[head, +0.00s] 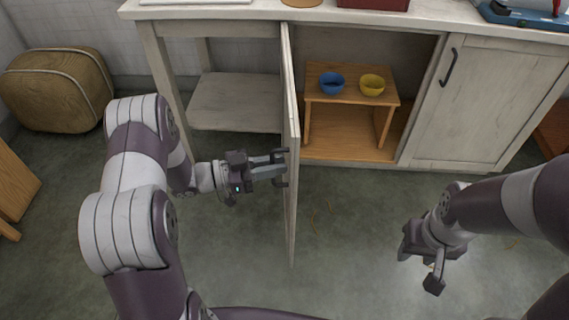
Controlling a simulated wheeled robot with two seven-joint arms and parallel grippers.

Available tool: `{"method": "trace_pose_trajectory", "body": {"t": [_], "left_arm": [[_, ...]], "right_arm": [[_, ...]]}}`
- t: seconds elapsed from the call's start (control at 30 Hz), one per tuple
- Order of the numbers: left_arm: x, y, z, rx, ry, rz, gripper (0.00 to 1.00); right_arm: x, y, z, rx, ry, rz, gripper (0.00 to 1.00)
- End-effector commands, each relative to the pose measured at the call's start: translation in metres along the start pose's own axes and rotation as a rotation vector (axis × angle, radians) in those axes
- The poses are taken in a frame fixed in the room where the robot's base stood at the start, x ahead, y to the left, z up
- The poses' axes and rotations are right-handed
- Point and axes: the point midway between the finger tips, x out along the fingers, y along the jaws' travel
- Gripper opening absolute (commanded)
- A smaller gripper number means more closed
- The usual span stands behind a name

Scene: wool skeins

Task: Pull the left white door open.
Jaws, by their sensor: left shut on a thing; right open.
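The left white door (291,190) stands swung out from the cabinet, seen nearly edge-on. Its hinge side is at the cabinet front and its free edge points toward me. My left gripper (281,167) is at the left face of the door, shut on what looks like its handle, which is mostly hidden by the fingers. My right gripper (436,276) is open and empty, low over the floor at the right, apart from the cabinet.
The right white door (472,105) is shut. A tan pouf (58,89) sits at the far left. The floor between my grippers is mostly clear.

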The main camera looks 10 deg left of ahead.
Motion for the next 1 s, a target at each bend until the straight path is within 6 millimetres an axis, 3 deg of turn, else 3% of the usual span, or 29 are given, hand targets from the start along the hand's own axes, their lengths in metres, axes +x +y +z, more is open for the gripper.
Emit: {"method": "trace_pose_trajectory", "body": {"t": [0.57,0.6,0.63,1.0], "left_arm": [[-0.008,-0.003,0.002,-0.006,-0.002,0.001,0.0],[-0.008,-0.003,0.002,-0.006,-0.002,0.001,0.21],[-0.008,-0.003,0.002,-0.005,-0.002,0.001,0.3],[-0.014,-0.004,0.0,-0.002,0.0,-0.002,0.3]], "right_arm": [[-0.001,0.0,0.0,0.0,0.0,0.0,0.43],[-0.001,0.0,0.0,0.0,0.0,0.0,0.43],[-0.001,0.0,0.0,0.0,0.0,0.0,0.43],[-0.004,0.0,0.0,0.0,0.0,0.0,0.43]]}}
